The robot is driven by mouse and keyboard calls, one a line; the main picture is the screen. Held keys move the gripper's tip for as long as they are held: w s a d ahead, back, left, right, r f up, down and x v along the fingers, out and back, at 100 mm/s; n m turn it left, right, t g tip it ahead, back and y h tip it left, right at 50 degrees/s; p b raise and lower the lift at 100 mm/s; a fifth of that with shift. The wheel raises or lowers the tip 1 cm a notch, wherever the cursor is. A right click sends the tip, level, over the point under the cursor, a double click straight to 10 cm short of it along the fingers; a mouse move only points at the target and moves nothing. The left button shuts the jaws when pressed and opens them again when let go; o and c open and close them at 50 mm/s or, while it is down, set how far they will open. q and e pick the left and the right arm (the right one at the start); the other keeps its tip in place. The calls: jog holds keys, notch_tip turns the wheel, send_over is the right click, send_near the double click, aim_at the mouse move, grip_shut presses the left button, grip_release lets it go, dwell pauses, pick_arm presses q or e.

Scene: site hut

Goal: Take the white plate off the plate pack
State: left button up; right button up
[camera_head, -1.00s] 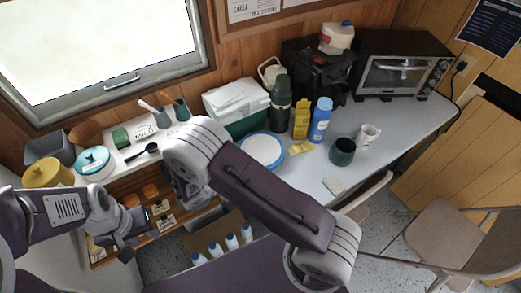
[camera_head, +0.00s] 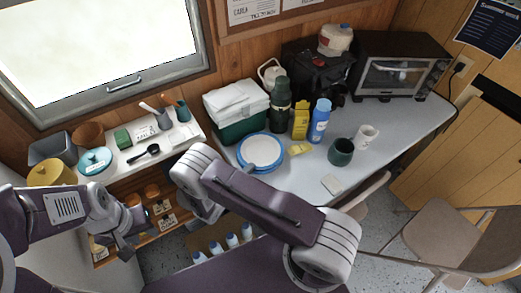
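The white plate (camera_head: 262,148) lies on the table, on top of a blue rim that shows around it, which looks like the plate pack (camera_head: 244,163). My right arm crosses in front, just below and left of the plate. The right gripper is mostly hidden behind its own forearm; a small grey part at the plate's lower left edge may be its fingertip, and I cannot tell whether it touches. My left gripper (camera_head: 126,243) hangs at the lower left by the shelf unit, far from the plate. Its fingers are too small and dark to read.
A green cooler with a white lid (camera_head: 238,104) stands behind the plate. A dark green flask (camera_head: 280,105), yellow carton (camera_head: 301,120), blue bottle (camera_head: 320,121) and yellow item (camera_head: 299,149) are to its right. A green cup (camera_head: 341,152) and white mug (camera_head: 366,137) stand further right.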

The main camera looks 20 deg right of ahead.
jog(key=shift+w+d+f, duration=0.3)
jog(key=shift+w+d, duration=0.05)
jog(key=shift+d, duration=0.1)
grip_shut()
jog(key=shift+s, duration=0.1)
